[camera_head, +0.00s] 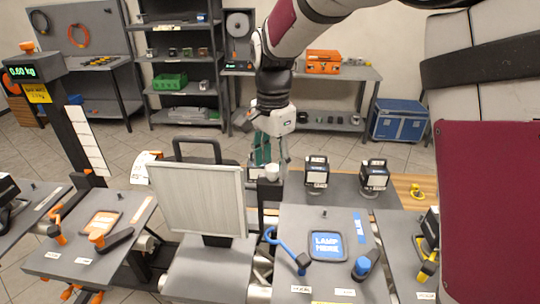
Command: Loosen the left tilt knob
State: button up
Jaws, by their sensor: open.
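A flat light panel (198,200) with a dark handle on top stands in the middle of the bench. My gripper (271,160) hangs just right of the panel's upper right edge, pointing down, with its fingers apart. A small white round piece (272,172) shows at the fingertips; I cannot tell whether they touch it or whether it is a tilt knob. No part is clearly recognisable as the left tilt knob. The panel may hide its mount.
Two black-and-white boxes (317,172) (374,177) stand right of my gripper. A scale post (80,130) rises at left. Shelves (180,88) stand behind, across open floor.

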jog(key=shift+f, duration=0.3)
jog(key=c, duration=1.2)
